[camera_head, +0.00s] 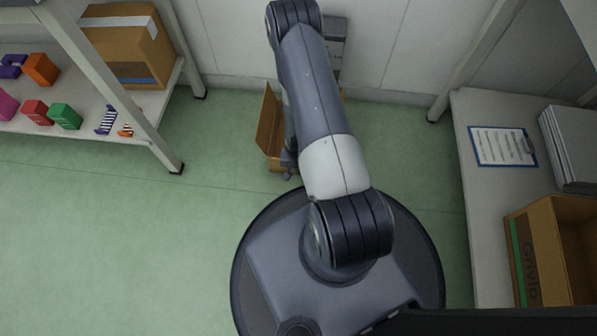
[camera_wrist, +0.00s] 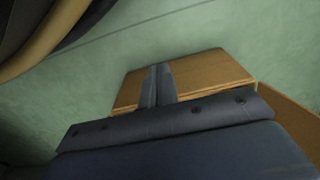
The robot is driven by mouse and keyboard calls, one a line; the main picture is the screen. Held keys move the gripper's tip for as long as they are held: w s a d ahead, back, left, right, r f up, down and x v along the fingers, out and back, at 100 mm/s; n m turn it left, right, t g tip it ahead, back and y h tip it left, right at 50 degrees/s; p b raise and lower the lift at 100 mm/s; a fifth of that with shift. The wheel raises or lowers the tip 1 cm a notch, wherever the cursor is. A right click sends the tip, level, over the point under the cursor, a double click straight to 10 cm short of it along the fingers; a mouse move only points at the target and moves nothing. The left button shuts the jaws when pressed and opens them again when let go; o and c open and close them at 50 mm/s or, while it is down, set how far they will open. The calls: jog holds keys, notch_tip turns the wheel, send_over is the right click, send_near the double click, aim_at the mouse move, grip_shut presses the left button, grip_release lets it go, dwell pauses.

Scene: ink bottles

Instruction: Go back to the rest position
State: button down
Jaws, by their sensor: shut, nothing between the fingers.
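My gripper (camera_wrist: 158,84) shows in the wrist view with its two dark fingers together and nothing between them. In the head view it is mostly hidden by my arm, and only a small dark part (camera_head: 288,160) shows low beside an open brown cardboard box (camera_head: 268,126). In the wrist view the fingers overlap a brown cardboard surface (camera_wrist: 208,79) in the picture. I cannot tell whether they touch it. My arm reaches away from my base toward the back wall.
A shelf (camera_head: 85,138) at left holds small coloured boxes, striped items and a closed carton (camera_head: 127,45). A table (camera_head: 463,200) at right holds a clipboard (camera_head: 502,146), a grey stack (camera_head: 577,150) and an open carton (camera_head: 529,262). The green floor (camera_head: 120,240) at left is clear.

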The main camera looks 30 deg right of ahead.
notch_tip(320, 180, up, 4)
jog(key=shift+p, duration=0.6)
